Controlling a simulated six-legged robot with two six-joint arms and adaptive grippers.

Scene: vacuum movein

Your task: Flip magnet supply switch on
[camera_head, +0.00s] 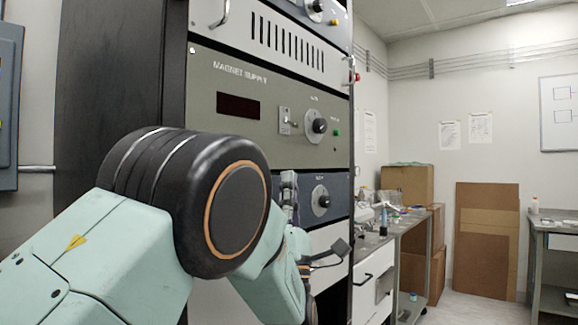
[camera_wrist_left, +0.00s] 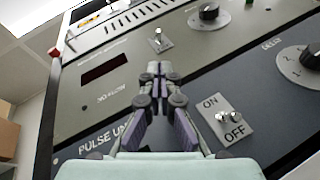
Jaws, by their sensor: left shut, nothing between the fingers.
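The magnet supply panel (camera_head: 225,95) is a grey-green rack unit with a dark red display (camera_head: 238,106). Its toggle switch (camera_head: 286,121) sits on a small silver plate, left of a black knob (camera_head: 316,126). In the left wrist view, the toggle (camera_wrist_left: 159,41) shows just beyond my fingertips. My left gripper (camera_wrist_left: 159,70) is shut and empty, pointing at the panel, with its tips apart from the toggle in the picture; I cannot tell the depth gap. My right gripper is in neither view.
Below is a blue panel (camera_head: 336,196) with a knob (camera_head: 321,197). Its ON/OFF switch plate (camera_wrist_left: 222,122) is close to my fingers' right side in the left wrist view. A cluttered bench (camera_head: 410,222) and cardboard boxes (camera_head: 407,184) stand to the right, with clear floor.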

